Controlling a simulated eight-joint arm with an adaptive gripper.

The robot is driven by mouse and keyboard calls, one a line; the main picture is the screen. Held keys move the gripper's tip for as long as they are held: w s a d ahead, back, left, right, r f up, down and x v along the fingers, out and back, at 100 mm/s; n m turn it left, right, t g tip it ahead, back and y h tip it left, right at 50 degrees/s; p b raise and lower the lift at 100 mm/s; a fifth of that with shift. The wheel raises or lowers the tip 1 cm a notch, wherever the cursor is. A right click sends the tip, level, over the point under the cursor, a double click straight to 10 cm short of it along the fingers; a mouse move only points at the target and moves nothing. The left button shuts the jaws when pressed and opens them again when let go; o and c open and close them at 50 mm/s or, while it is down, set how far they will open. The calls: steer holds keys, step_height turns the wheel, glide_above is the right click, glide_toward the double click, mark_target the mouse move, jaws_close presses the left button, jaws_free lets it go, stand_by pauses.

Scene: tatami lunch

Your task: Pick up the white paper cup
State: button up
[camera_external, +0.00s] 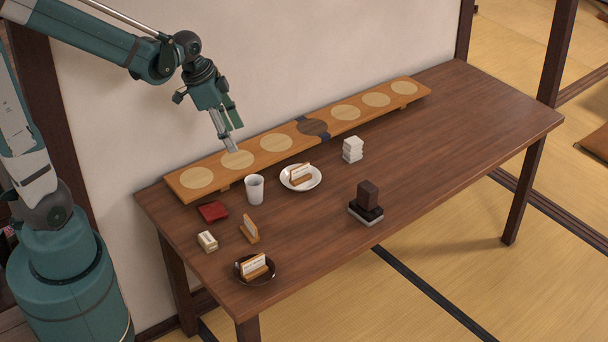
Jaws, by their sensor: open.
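The white paper cup (254,189) stands upright on the dark wooden table (440,150), left of the white plate. My gripper (231,147) is open and empty. In the picture it shows above and a little left of the cup, in front of the long board. It is apart from the cup. Its exact height above the table is hard to tell.
A white plate (315,182) with a sandwich-like piece is right of the cup. A red item (213,211), a small box (207,241), a wooden stand (250,230) and a dark bowl (270,273) are nearby. A long board (274,155) lies along the wall.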

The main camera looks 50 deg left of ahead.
mark_target(253, 180)
steer(key=w+a+f+m, duration=0.1)
steer(key=w+f, duration=0.1)
steer(key=f, duration=0.2)
steer(key=w+f+m+g+h+b, duration=0.1)
steer(key=f, duration=0.3)
steer(key=w+a+f+m, duration=0.1)
steer(key=w+f+m, duration=0.1)
steer(key=f, duration=0.3)
steer(key=shift+w+a+g, duration=0.3)
steer(key=shift+w+a, duration=0.05)
steer(key=shift+w+a+f, duration=0.1)
steer(key=shift+f, duration=0.5)
steer(key=shift+f+b, duration=0.15)
steer(key=shift+b, duration=0.15)
steer(key=shift+x, duration=1.2)
steer(key=shift+b+x, duration=0.95)
steer(key=shift+x, duration=1.6)
steer(key=shift+c, duration=0.3)
steer(key=c, duration=0.7)
